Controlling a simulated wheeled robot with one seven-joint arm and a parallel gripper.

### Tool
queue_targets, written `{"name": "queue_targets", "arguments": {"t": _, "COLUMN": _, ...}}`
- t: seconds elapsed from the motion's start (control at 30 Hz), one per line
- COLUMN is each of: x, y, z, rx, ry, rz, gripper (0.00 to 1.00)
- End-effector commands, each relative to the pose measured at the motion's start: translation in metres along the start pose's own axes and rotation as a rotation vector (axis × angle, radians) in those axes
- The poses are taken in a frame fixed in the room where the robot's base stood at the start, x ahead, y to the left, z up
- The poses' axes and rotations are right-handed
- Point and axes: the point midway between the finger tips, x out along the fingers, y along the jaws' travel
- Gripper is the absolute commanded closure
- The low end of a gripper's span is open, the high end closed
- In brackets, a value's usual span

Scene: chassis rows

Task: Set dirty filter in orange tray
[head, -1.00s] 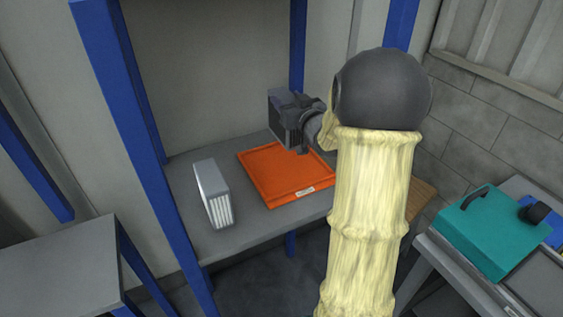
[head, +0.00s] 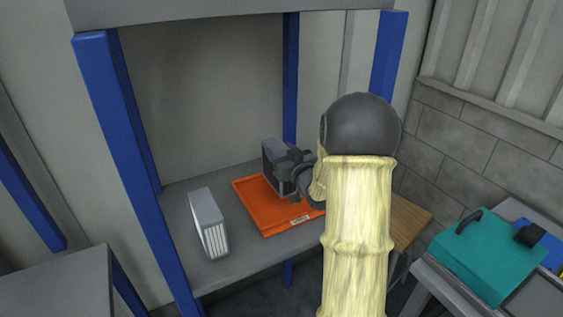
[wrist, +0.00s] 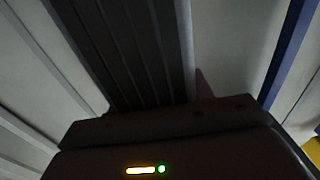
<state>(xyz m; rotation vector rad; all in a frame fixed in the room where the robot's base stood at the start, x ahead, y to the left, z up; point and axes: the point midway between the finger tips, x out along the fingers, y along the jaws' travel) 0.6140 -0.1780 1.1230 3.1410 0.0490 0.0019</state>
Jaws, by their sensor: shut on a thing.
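The dirty filter is a dark grey pleated block (head: 277,163), held upright at the orange tray. My gripper (head: 291,172) is shut on it from the right. The orange tray (head: 256,218) lies flat on the grey shelf, with a pale label on its front edge. The filter is over the tray's back part; I cannot tell whether its lower edge touches the tray floor. In the wrist view the dark ribbed filter (wrist: 125,50) fills the upper middle, and the fingertips are hard to make out.
A white pleated filter (head: 209,222) stands on the grey shelf (head: 180,222) left of the tray. Blue posts (head: 125,150) frame the shelf. A brown wooden surface (head: 408,222) is to the right. A teal case (head: 487,256) sits on a bench at the lower right.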

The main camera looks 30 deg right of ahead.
Motion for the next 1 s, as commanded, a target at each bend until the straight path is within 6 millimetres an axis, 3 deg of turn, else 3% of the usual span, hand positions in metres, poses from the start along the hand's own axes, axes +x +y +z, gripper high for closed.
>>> {"name": "queue_targets", "arguments": {"t": 0.23, "x": 0.0, "y": -0.002, "z": 0.032, "rx": 0.002, "ry": -0.002, "rz": -0.002, "gripper": 0.98}}
{"name": "queue_targets", "arguments": {"t": 0.63, "x": 0.001, "y": -0.003, "z": 0.037, "rx": 0.0, "ry": 0.001, "rz": -0.004, "gripper": 0.98}}
{"name": "queue_targets", "arguments": {"t": 0.67, "x": 0.001, "y": -0.003, "z": 0.037, "rx": 0.0, "ry": -0.001, "rz": -0.004, "gripper": 0.45}}
{"name": "queue_targets", "arguments": {"t": 0.7, "x": 0.001, "y": -0.003, "z": 0.036, "rx": 0.0, "ry": -0.001, "rz": -0.004, "gripper": 0.38}}
{"name": "queue_targets", "arguments": {"t": 0.77, "x": 0.001, "y": -0.003, "z": 0.036, "rx": 0.0, "ry": -0.001, "rz": -0.004, "gripper": 0.28}}
{"name": "queue_targets", "arguments": {"t": 1.0, "x": 0.001, "y": -0.002, "z": 0.036, "rx": 0.0, "ry": -0.001, "rz": -0.003, "gripper": 0.28}}
